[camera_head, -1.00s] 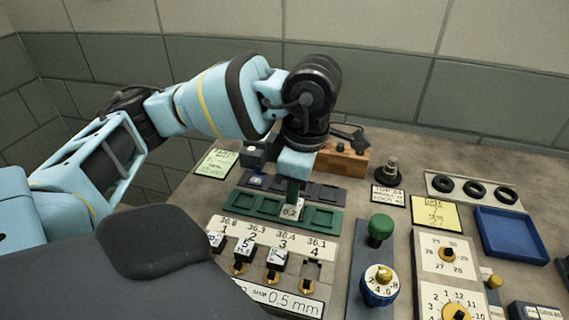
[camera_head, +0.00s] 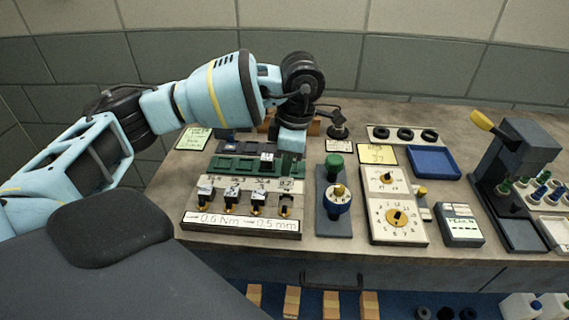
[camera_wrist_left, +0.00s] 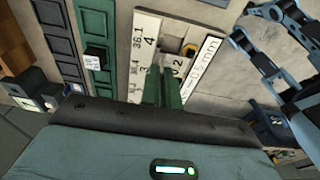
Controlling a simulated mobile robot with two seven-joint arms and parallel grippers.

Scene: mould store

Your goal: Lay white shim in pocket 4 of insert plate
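The white shim (camera_head: 267,157) appears to be the small white-topped block in the green rack (camera_head: 222,164); it also shows in the left wrist view (camera_wrist_left: 92,62). The insert plate (camera_head: 240,226) lies in front, with numbers 1 to 4. Its pockets 1 to 3 hold black blocks with white labels; pocket 4 (camera_head: 285,205) shows a brass pin and no block. My left gripper (camera_head: 291,165) points down over the rack's right end, right of the shim and apart from it. Its green fingers (camera_wrist_left: 161,85) are close together; whether they are shut is unclear. My right gripper is not in view.
Right of the plate stand a green knob and blue dial (camera_head: 336,190), then a white dial panel (camera_head: 395,216). A blue tray (camera_head: 434,162) and a grey press (camera_head: 515,165) stand farther right.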

